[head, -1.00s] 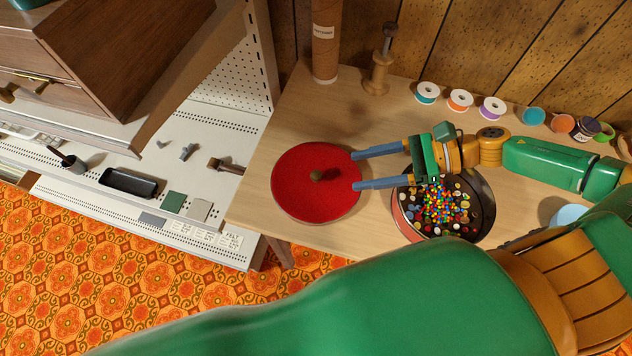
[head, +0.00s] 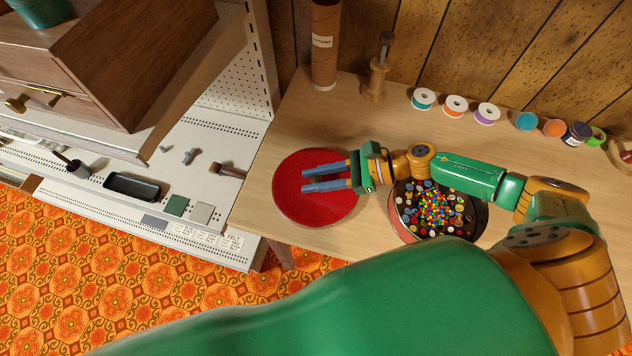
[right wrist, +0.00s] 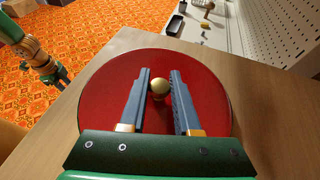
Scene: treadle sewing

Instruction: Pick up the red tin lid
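The red tin lid (head: 318,215) lies flat on the wooden table beside the tin of buttons (head: 405,229). In the right wrist view the lid (right wrist: 213,107) has a round brass knob (right wrist: 159,87) at its middle. My right gripper (head: 305,179) is over the lid with its fingers apart. In the right wrist view my right gripper (right wrist: 160,75) has one finger on each side of the knob, with small gaps. The knob cannot be made out in the head view. My left gripper (right wrist: 62,78) shows small at the left of the right wrist view; its opening is unclear.
The tin holds many coloured buttons and beads. Thread spools (head: 455,105) and small jars (head: 577,133) line the table's back. A cardboard tube (head: 324,50) and a wooden stand (head: 377,75) stand behind the lid. A white pegboard bench (head: 215,165) is to the left.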

